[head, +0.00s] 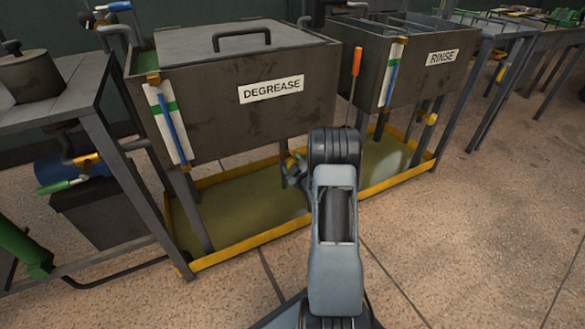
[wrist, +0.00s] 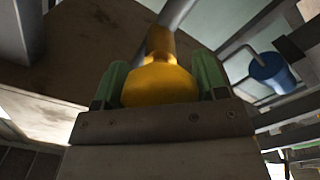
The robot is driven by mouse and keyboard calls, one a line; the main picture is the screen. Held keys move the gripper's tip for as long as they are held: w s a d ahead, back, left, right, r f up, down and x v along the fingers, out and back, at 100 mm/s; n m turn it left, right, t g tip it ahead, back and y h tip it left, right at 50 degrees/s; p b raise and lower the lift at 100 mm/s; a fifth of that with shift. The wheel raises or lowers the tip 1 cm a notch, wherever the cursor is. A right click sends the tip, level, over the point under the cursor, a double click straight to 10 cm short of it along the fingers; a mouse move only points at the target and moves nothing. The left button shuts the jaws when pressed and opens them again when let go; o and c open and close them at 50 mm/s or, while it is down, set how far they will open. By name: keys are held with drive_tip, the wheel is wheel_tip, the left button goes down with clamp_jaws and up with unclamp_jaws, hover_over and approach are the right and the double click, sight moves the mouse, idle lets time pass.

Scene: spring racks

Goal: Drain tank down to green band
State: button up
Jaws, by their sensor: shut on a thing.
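The DEGREASE tank (head: 225,115) is a dark metal box with a lid. Its gauge (head: 168,125) has a green band near the top, and the blue column reaches slightly above that band. My gripper (head: 297,170) is below the tank, partly hidden by my arm in the head view. In the wrist view, its green fingers (wrist: 158,88) are shut on a yellow valve part (wrist: 160,82) at the end of a pipe. No flow is visible.
The RINSE tank (head: 425,75) stands to the right with its own gauge (head: 392,72) and an orange-handled tool (head: 357,62) beside it. A yellow-rimmed tray (head: 245,245) lies under both tanks. A bench (head: 75,100) is at left. The floor in front is clear.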

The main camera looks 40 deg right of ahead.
drive_tip(key=shift+n, duration=0.3)
idle(0.4)
drive_tip(key=o, duration=0.9)
drive_tip(key=s+p, duration=0.1)
drive_tip(key=s, duration=0.3)
drive_tip(key=s+a+p, duration=0.1)
drive_tip(key=s, duration=0.4)
drive_tip(key=s+a+p, duration=0.1)
drive_tip(key=s, duration=0.3)
drive_tip(key=shift+s, duration=0.35)
